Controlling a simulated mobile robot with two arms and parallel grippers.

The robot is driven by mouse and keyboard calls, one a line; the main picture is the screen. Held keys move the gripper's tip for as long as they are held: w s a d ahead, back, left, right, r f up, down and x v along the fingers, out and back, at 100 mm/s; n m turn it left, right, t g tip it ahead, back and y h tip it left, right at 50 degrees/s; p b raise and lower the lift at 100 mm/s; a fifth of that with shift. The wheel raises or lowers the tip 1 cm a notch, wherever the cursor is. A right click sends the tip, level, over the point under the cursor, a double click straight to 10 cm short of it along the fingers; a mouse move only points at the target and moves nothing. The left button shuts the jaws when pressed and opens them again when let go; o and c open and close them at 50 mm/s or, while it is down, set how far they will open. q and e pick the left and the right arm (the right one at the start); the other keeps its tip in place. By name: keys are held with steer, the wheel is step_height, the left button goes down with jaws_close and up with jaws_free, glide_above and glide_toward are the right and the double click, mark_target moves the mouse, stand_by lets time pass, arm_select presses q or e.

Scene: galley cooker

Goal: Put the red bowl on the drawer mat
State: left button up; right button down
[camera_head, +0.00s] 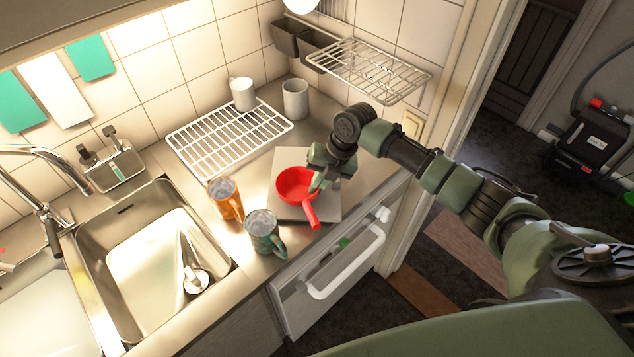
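The red bowl (292,176) has a straight red handle pointing toward the counter's front edge. It appears upright on or just over a grey square slab (289,160) on the counter; any gap beneath it cannot be told. My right gripper (318,183) reaches down at the bowl's right rim, its fingertips overlapping the rim in view. Whether the fingers are shut on it is not clear. Below the counter edge is a white front with a handle (350,272), perhaps the drawer. I cannot identify a drawer mat with certainty. My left gripper is not in view.
An orange mug (226,199) and a teal patterned mug (263,234) stand left of the bowl, close to it. A white wire rack (222,140), two white mugs and a wall shelf (372,70) lie behind. A sink (150,257) is at left.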

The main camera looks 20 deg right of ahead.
steer(key=shift+f, duration=0.2)
steer(key=c, duration=1.6)
jaws_free()
steer(key=shift+c, duration=0.2)
steer(key=shift+r, duration=0.2)
steer(key=b+v, duration=0.3)
steer(key=v, duration=0.9)
steer(key=shift+s, duration=0.1)
